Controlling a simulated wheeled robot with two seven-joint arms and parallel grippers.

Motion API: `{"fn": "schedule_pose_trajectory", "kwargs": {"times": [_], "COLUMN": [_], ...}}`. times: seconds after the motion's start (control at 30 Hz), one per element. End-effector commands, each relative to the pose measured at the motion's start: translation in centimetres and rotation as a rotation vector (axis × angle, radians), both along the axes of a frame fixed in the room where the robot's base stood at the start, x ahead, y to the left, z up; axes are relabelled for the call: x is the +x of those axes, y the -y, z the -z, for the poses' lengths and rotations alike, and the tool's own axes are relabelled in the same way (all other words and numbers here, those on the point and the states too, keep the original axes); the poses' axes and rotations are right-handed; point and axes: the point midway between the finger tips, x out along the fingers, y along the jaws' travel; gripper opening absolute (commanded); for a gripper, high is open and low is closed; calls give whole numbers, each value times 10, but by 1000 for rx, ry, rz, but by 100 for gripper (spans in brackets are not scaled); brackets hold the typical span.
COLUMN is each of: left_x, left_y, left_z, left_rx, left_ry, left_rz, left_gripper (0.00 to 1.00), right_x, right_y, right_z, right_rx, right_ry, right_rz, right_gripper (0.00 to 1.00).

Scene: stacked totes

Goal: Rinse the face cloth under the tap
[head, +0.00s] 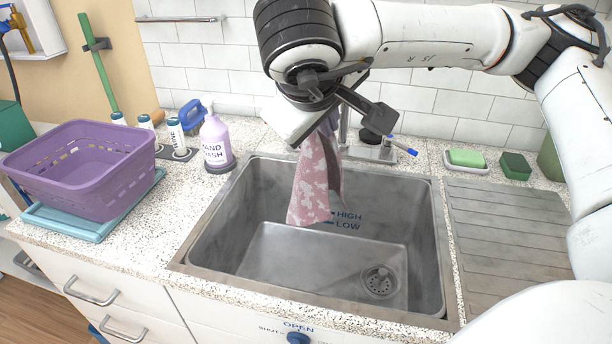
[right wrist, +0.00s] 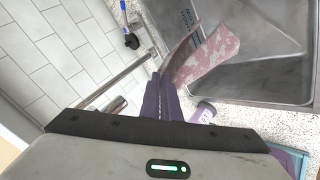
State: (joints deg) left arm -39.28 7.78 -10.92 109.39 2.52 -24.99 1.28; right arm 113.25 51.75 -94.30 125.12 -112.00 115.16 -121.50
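The pink, pale-patterned face cloth (head: 312,190) hangs in folds over the back part of the metal sink (head: 428,250). My right gripper (head: 328,124) is shut on its upper end, in front of the tap (head: 344,128). The tap is largely hidden behind the gripper, and I see no water. In the right wrist view, the purple fingers (right wrist: 166,98) are close together, with the cloth (right wrist: 207,55) trailing from their tips. The cloth's lower edge hangs above the sink floor. My left gripper is not in view.
A purple basket (head: 85,165) and a hand-wash bottle (head: 216,143) stand left of the sink. A ridged drainboard (head: 505,225), green soap (head: 466,158) and a dark green sponge (head: 514,166) are at right. A blue knob (head: 298,338) is at the front.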

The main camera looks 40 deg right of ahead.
Motion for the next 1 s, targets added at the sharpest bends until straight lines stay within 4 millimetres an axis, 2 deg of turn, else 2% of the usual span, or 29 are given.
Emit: {"fn": "schedule_pose_trajectory", "kwargs": {"times": [0.57,1.0], "left_x": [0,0], "left_y": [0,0], "left_z": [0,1], "left_rx": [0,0], "left_ry": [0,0], "left_rz": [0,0], "left_gripper": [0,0], "right_x": [7,3], "right_y": [13,18], "right_z": [0,0], "right_rx": [0,0], "right_ry": [-1,1], "right_rz": [1,1], "right_gripper": [0,0]}}
